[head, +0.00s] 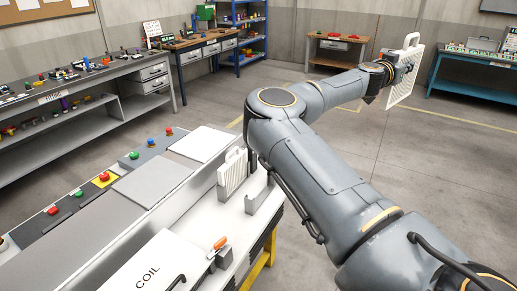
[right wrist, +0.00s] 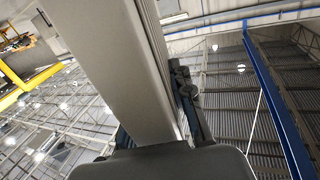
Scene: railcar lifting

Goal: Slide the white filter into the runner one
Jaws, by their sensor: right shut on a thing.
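My right gripper (head: 406,66) is shut on a white filter (head: 401,90), a flat panel with a loop handle on top. It holds the filter upright, out over the floor and well away from the bench. In the right wrist view the filter (right wrist: 105,60) fills the middle as a broad pale slab beside a dark finger. A second white filter (head: 232,175), ribbed and with a handle, stands upright on the near bench. Grey upright brackets (head: 265,191) stand just right of it; they may be runners, but no runner label is readable. My left gripper is out of view.
The near bench (head: 190,222) carries push buttons, flat grey plates, a COIL-marked cover (head: 147,277) and an orange-handled part (head: 219,244). My right arm hides part of its right side. Other workbenches (head: 90,80) line the walls. Open floor lies beneath the held filter.

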